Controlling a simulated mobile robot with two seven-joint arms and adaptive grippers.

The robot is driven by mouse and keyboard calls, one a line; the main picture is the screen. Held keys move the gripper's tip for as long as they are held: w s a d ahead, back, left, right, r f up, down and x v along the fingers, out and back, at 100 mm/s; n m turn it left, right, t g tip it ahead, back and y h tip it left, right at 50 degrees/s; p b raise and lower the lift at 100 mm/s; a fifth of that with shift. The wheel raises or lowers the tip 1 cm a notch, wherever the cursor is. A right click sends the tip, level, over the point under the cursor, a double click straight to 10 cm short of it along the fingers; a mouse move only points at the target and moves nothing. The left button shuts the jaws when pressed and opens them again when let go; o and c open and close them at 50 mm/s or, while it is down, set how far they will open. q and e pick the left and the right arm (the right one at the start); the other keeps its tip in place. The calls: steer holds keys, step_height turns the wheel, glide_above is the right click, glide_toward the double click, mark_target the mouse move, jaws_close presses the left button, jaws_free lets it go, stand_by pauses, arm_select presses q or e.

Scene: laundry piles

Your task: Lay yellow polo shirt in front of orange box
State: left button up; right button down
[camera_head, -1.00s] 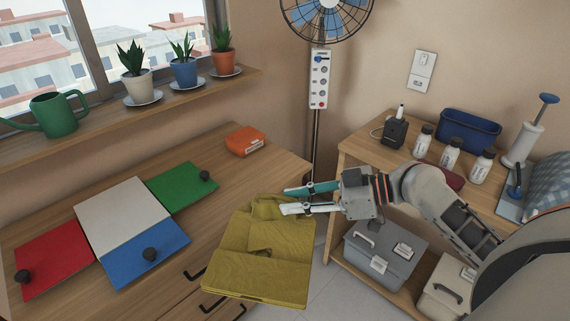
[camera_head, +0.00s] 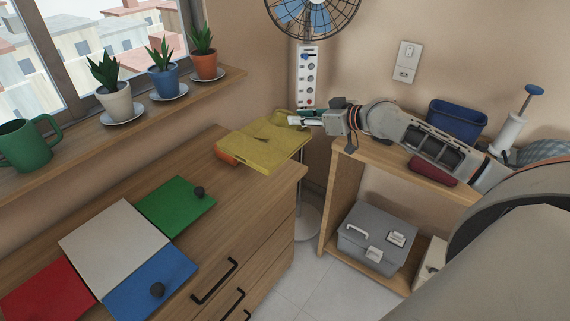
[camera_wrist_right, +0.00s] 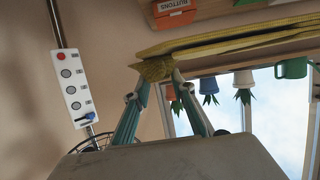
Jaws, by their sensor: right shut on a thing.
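The folded yellow polo shirt (camera_head: 262,145) is in my right gripper (camera_head: 306,119), which is shut on its right edge. In the head view the shirt overlaps the orange box (camera_head: 226,157), hiding most of it. In the right wrist view the shirt (camera_wrist_right: 235,40) is seen edge-on as a flat stack, pinched at one end by the fingertips (camera_wrist_right: 162,78). There the orange box (camera_wrist_right: 174,12), with a "BUTTONS" label, shows apart from the shirt on the dresser top. The left gripper is not in view.
The wooden dresser top (camera_head: 225,195) is bare between the box and the green board (camera_head: 175,206). White, red and blue boards lie at the left. A power strip (camera_head: 307,76) on the fan pole is close behind my right gripper.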

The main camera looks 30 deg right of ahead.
step_height(320, 180, down, 12)
steer(key=shift+r+b, duration=0.25)
steer(key=shift+b, duration=0.75)
steer(key=shift+f, duration=0.45)
step_height(320, 180, down, 4)
steer(key=shift+r+b, duration=0.2)
steer(key=shift+b, duration=0.45)
steer(key=shift+f, duration=0.2)
steer(key=shift+r, duration=0.1)
steer(key=shift+f, duration=0.3)
steer(key=c, duration=1.7)
jaws_free()
steer(key=shift+r, duration=0.1)
